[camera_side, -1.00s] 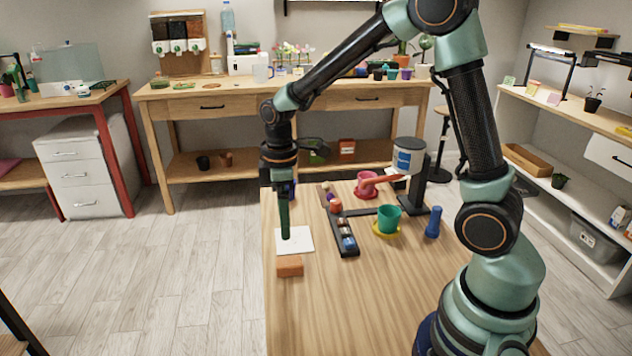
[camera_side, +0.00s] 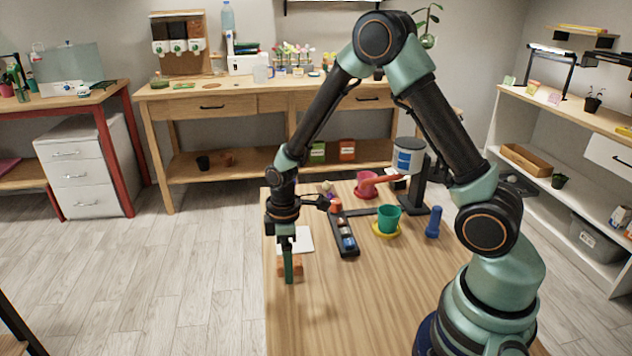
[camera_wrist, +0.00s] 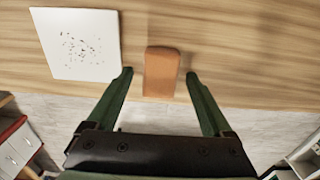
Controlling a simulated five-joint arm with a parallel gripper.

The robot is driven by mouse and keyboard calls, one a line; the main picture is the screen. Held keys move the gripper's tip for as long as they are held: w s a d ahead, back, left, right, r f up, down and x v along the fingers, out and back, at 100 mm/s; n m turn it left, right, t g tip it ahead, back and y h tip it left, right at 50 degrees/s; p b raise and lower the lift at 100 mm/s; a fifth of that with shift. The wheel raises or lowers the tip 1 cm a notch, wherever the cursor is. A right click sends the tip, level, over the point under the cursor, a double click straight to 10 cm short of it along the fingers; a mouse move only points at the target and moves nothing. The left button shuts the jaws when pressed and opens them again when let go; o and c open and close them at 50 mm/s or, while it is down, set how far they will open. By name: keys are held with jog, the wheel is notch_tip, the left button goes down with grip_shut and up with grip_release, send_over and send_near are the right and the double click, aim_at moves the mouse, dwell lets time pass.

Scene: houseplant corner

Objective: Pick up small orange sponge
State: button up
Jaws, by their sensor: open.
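The small orange sponge (camera_wrist: 161,72) is a block on the wooden table near its edge. In the wrist view it sits between and just beyond the fingertips of my gripper (camera_wrist: 158,74), with a gap on each side. In the side view my gripper (camera_side: 288,280) points down at the sponge (camera_side: 297,268). A green finger covers part of the sponge there. My gripper is open and holds nothing.
A white sheet (camera_wrist: 78,42) with dark specks lies beside the sponge. A black tray (camera_side: 343,236) with small items, a teal pot on a yellow saucer (camera_side: 386,233) and a blue object (camera_side: 433,222) stand farther right. The table's front right is clear.

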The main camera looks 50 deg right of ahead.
grip_shut()
jog(key=shift+r, duration=0.1)
notch_tip(320, 180, up, 20)
dwell(0.7)
